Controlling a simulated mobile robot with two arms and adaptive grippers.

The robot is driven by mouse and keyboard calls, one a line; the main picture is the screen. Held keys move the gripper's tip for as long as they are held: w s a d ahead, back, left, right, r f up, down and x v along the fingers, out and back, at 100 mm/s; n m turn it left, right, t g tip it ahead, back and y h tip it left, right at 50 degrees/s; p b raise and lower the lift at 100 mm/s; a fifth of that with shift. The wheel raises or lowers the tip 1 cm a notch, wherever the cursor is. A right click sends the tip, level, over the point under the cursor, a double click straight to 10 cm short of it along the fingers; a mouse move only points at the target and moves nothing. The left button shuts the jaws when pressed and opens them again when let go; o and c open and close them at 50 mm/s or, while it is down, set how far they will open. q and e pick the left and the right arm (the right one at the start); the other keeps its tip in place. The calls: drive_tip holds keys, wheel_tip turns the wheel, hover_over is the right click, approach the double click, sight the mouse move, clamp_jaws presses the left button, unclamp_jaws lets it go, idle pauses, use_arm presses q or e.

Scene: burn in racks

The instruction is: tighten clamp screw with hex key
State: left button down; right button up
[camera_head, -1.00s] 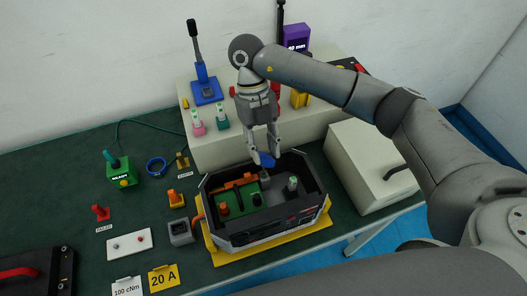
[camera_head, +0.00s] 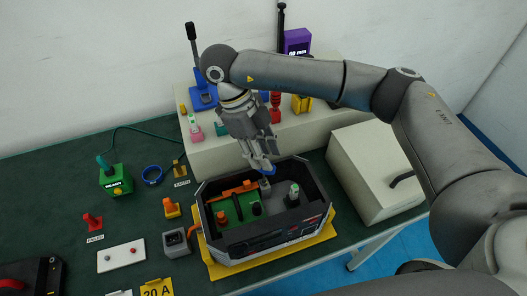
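My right gripper (camera_head: 262,163) points down over the back wall of the open dark case (camera_head: 213,247). A small blue piece (camera_head: 267,171) shows at its fingertips. I cannot tell whether the fingers grip it or whether it is the hex key. Inside the case are a green board (camera_head: 232,210), an orange bar (camera_head: 236,190), an orange knob (camera_head: 221,217), a dark round knob (camera_head: 256,208) and a grey post with a green top (camera_head: 294,191). I cannot tell which part is the clamp screw. My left gripper is not in view.
A cream shelf (camera_head: 205,165) stands behind the case and bears blue, pink, red, yellow and purple tools. A cream box with a black handle (camera_head: 372,190) stands to the right. The green table (camera_head: 60,190) holds several small items at left.

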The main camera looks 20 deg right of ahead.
sight(264, 173)
drive_tip(key=shift+f+b, duration=2.05)
drive_tip(key=shift+f, duration=0.35)
clamp_jaws()
drive_tip(key=shift+s+f+b, duration=0.1)
drive_tip(key=shift+b, duration=0.2)
